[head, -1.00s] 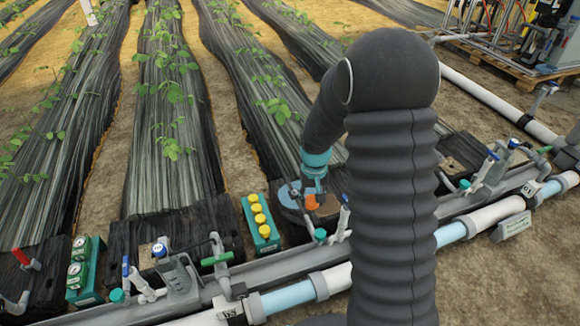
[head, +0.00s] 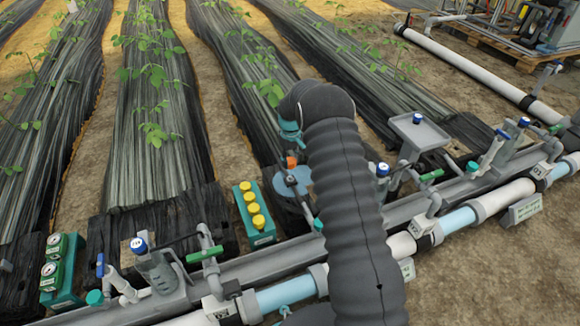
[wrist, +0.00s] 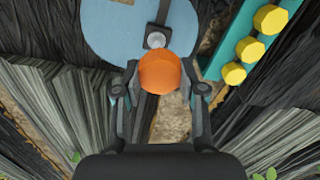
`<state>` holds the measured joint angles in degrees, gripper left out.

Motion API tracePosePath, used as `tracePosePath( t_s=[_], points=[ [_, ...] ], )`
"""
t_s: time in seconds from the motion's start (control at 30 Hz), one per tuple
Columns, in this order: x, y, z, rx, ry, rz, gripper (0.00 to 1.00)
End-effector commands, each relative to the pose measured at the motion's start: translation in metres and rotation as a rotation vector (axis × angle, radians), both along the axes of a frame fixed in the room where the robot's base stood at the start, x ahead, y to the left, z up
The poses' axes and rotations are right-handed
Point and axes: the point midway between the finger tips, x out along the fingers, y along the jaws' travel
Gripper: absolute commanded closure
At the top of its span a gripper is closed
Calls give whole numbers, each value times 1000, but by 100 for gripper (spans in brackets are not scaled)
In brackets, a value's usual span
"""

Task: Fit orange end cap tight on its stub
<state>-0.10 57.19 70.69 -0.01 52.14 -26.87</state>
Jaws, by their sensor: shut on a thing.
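The orange end cap (wrist: 160,73) sits between the fingertips of my gripper (wrist: 166,84), which is shut on it. In the head view the cap (head: 291,160) shows as a small orange spot below my gripper (head: 290,143), at the far edge of a round blue disc (head: 302,184). A grey stub end (wrist: 155,41) on a dark pipe lies over the disc, just beyond the cap in the wrist view. The stub also shows in the head view (head: 291,180). The cap and stub look close and roughly in line; I cannot tell whether they touch.
A teal block with yellow caps (head: 255,212) stands left of the disc, and shows in the wrist view (wrist: 248,48). A grey rail with valves and pipes (head: 262,262) runs along the front. Black plastic-covered plant rows (head: 155,120) lie behind. My arm hides part of the rail.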

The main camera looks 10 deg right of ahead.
Motion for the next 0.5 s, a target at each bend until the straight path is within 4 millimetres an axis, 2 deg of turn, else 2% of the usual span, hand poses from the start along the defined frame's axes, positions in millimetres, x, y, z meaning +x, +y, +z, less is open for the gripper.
tracePosePath(
  t_s=[0.03, 0.13, 0.33, 0.5],
  points=[
    [5, -1, -10, 0, 0, 14, 78],
    [11, -1, -16, 0, 0, 33, 78],
    [13, 0, -17, 1, -1, 109, 78],
    [13, 0, -17, 0, 0, 269, 78]
  ],
)
